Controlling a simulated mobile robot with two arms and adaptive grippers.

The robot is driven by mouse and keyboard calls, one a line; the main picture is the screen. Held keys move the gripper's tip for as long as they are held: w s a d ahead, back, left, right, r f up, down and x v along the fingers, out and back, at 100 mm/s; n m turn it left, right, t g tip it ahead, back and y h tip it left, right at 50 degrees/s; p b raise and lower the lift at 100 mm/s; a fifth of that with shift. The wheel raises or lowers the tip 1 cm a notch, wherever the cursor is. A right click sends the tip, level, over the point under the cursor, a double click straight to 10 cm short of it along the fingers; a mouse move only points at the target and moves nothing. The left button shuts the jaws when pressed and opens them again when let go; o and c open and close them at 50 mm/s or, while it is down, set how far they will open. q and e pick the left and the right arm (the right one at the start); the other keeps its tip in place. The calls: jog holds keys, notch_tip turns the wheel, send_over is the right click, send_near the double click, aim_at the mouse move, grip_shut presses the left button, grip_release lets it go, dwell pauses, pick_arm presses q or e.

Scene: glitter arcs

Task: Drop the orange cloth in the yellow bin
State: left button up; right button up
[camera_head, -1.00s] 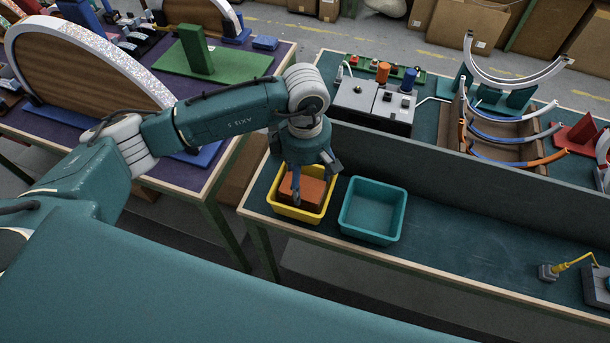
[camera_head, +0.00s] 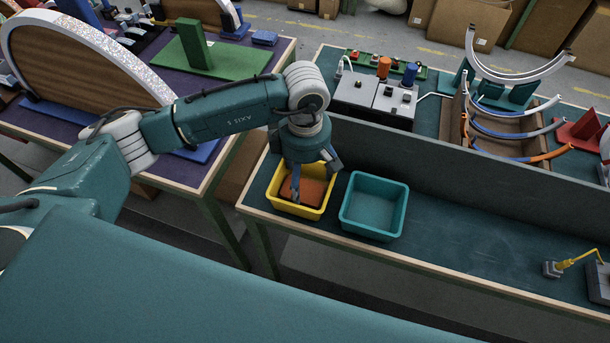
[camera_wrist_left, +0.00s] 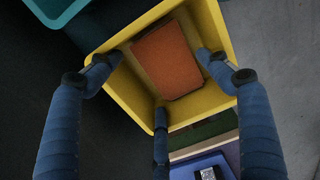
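The orange cloth (camera_head: 313,191) lies inside the yellow bin (camera_head: 273,193) at the near left corner of the workbench. In the left wrist view the cloth (camera_wrist_left: 167,60) rests as a folded block on the bin's floor, tilted against the walls of the bin (camera_wrist_left: 133,92). My left gripper (camera_head: 313,172) is right above the bin, pointing down. In the left wrist view its fingers (camera_wrist_left: 160,70) are spread around the cloth with gaps, so it is open and empty. My right gripper is not in view.
A teal bin (camera_head: 374,235) stands just right of the yellow one. A grey upright panel (camera_head: 450,165) runs behind the bins. A grey control box (camera_head: 375,98) stands beyond it. The bench right of the teal bin is mostly clear up to a yellow-cabled plug (camera_head: 552,270).

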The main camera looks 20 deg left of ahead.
aim_at(305, 185)
pick_arm(q)
jog(key=shift+r+p, duration=0.4)
jog(key=shift+p, duration=0.05)
jog(key=shift+r+p, duration=0.45)
jog(key=shift+p, duration=0.1)
notch_tip(305, 185, up, 12)
jog(key=b, duration=0.3)
jog(key=shift+f+b, duration=0.2)
jog(key=shift+b, duration=0.2)
jog(key=shift+f, duration=0.1)
